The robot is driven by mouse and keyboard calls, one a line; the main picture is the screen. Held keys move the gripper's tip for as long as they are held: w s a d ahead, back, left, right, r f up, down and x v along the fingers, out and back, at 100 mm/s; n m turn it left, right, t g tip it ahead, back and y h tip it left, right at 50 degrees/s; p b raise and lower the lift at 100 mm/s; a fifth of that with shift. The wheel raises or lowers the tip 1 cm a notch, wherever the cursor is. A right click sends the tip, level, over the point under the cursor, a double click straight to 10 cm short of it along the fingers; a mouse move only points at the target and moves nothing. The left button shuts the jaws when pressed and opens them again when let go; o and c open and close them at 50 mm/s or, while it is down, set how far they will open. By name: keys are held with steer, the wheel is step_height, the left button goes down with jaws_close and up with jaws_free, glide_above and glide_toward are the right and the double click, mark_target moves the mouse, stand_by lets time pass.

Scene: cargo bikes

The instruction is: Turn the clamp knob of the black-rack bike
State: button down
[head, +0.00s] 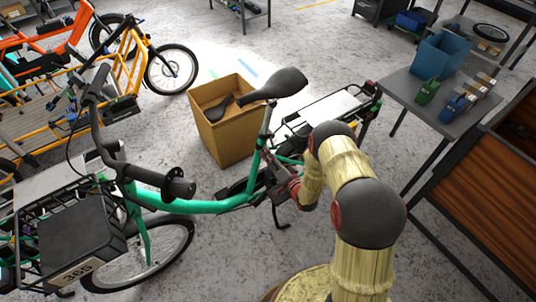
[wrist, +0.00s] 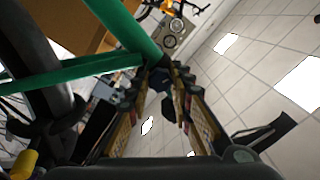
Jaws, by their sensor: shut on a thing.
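My gripper (head: 277,186) is partly hidden there behind the arm. In the wrist view, my gripper (wrist: 171,72) has its fingers closed in around a small dark part, seemingly the clamp knob (wrist: 178,92), close to the green frame tubes (wrist: 122,24). The knob's shape and turn angle are hard to make out.
A cardboard box (head: 226,132) stands behind the green bike. Orange and yellow bikes (head: 128,70) are at the left back. A grey table (head: 420,98) with a blue bin (head: 441,55) and a brown slatted panel (head: 490,190) are on the right.

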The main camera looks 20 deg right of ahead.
steer(key=c, duration=1.6)
jaws_free()
steer(key=v, duration=1.2)
